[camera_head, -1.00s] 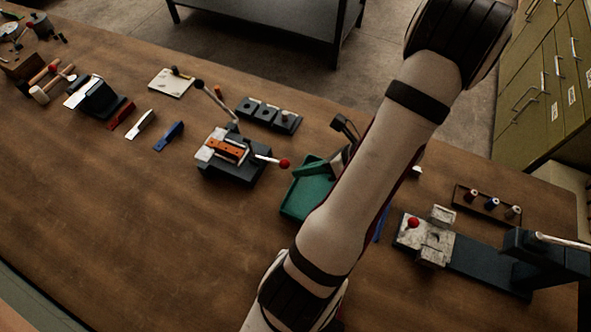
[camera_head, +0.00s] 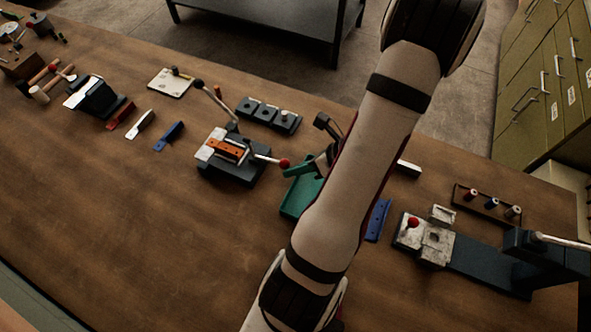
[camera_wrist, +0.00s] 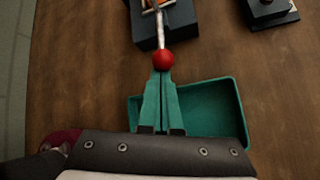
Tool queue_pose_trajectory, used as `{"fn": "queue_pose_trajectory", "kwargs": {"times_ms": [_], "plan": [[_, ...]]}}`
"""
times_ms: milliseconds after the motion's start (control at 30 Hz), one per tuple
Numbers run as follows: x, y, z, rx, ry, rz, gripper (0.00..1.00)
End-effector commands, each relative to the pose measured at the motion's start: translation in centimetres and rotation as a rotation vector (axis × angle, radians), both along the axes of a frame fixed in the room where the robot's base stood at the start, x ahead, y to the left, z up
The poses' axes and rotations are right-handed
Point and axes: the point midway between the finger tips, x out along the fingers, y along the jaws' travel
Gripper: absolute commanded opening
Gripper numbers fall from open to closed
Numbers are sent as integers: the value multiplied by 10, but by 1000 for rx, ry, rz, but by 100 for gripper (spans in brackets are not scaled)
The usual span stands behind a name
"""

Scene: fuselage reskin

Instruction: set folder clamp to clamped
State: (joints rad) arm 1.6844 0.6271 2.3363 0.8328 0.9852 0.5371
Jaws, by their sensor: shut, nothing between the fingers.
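The folder clamp, a dark block with a light metal top and an orange piece (camera_head: 228,148), stands mid-bench in the head view. Its lever ends in a red ball (camera_head: 284,162) that points right. In the wrist view the red ball (camera_wrist: 163,60) and the pale lever (camera_wrist: 160,28) lie straight ahead of my fingers. My gripper (camera_wrist: 161,76) has green fingers that are shut with nothing between them. Their tips are at or very near the ball; I cannot tell if they touch. In the head view my gripper (camera_head: 290,171) is partly hidden by my arm.
A green tray (camera_head: 291,208) lies beneath my gripper. A dark block with several holes (camera_head: 268,116) stands behind the clamp. A second fixture with a red knob (camera_head: 425,241) is at right, beside a blue piece (camera_head: 378,220). Bench in front of the clamp is clear.

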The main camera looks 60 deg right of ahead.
Motion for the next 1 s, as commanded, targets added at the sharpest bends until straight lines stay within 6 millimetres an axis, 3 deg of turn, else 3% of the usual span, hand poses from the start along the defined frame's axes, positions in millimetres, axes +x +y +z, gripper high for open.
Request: {"fn": "queue_pose_trajectory", "kwargs": {"times_ms": [467, 1000], "plan": [[4, 0, 14, -6, 117, 5, 0], [33, 0, 59, -12, 572, 13, 0]]}}
